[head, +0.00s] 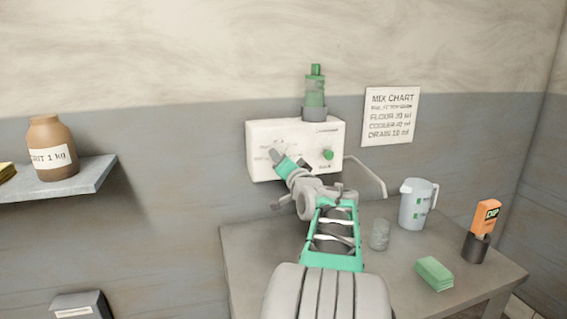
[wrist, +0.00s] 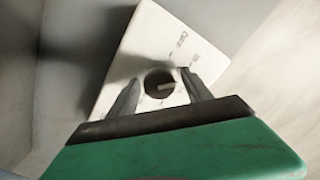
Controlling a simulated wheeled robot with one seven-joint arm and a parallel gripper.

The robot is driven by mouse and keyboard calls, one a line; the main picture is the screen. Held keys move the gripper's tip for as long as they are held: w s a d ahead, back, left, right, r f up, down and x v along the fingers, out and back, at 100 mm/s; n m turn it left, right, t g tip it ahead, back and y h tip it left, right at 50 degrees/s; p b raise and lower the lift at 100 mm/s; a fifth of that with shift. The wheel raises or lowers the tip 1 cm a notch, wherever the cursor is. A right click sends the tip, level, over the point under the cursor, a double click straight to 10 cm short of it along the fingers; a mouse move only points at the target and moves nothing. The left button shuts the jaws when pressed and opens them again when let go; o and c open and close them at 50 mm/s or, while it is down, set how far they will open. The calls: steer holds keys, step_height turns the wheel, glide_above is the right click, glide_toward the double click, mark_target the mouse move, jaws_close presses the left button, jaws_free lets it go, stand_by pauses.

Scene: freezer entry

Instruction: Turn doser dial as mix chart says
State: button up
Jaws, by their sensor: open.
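The doser (head: 262,135) is a white box on the wall with a green bottle (head: 315,92) on top and a green button (head: 328,154) on its front right. The dial (wrist: 159,83) is dark and round with a pale pointer mark, seen in the wrist view. My gripper (wrist: 160,92) is open, its two fingers on either side of the dial; I cannot tell whether they touch it. In the head view my gripper (head: 277,157) covers the dial. The mix chart (head: 391,116) hangs right of the doser and lists floor, cooler and drain amounts; the figures are blurred, drain looks like 10 ml.
A spout (head: 368,172) sticks out right of the doser. A shelf (head: 90,178) with a brown jar is at left.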

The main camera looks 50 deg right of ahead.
steer(key=b+v, duration=0.1)
steer(key=v, duration=0.7)
